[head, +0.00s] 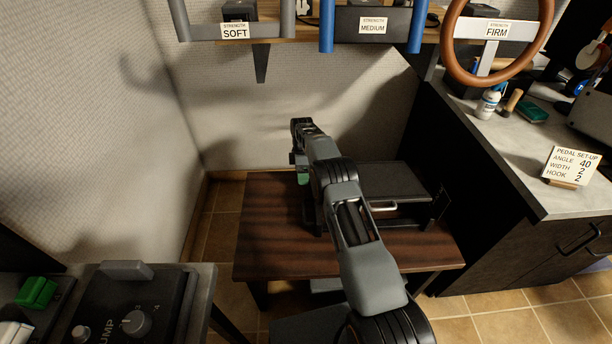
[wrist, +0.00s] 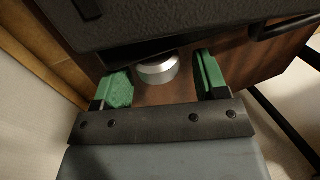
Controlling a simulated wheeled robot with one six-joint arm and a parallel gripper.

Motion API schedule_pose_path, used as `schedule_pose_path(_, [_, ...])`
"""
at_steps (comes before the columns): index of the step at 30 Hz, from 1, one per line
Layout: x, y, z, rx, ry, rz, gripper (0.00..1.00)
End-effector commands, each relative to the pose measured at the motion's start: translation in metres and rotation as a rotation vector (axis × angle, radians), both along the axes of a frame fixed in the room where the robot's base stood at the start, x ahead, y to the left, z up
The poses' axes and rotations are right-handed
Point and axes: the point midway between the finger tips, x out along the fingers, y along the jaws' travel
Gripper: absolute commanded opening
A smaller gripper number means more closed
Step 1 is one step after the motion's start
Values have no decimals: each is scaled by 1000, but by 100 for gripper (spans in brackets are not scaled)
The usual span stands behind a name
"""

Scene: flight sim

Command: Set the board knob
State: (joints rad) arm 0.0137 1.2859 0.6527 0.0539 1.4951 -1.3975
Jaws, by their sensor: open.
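A round silver knob (wrist: 158,68), likely the board knob, shows in the wrist view against a brown wooden surface, under the edge of a dark grey plate (wrist: 180,20). My gripper (wrist: 161,76) is open, with one green-padded finger on each side of the knob. Gaps show between the knob and both pads; I see no contact. In the head view my gripper (head: 303,179) reaches down at the left part of the brown wooden board (head: 270,250), mostly hidden behind my arm. The silver knob is hidden there. A dark grey plate (head: 395,180) stands on the board.
A card (head: 570,167) on the right counter reads pedal set-up, angle 40, width 2, hook 2. A black panel (head: 125,300) with a dial stands at lower left. Shelf labels above read soft, medium and firm. Tiled floor is clear left of the board.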

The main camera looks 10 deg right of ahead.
Motion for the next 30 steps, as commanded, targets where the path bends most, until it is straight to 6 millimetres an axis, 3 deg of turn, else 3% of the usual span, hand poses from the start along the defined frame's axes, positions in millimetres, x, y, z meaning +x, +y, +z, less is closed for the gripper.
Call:
schedule_pose_path(6, [0, 0, 34, 0, -2, 0, 67])
schedule_pose_path(11, [-15, 0, 49, 0, 0, -1, 67])
schedule_pose_path(20, [-52, -1, 94, 0, -1, -1, 67])
schedule_pose_path(30, [-103, -1, 113, 0, -1, 0, 67])
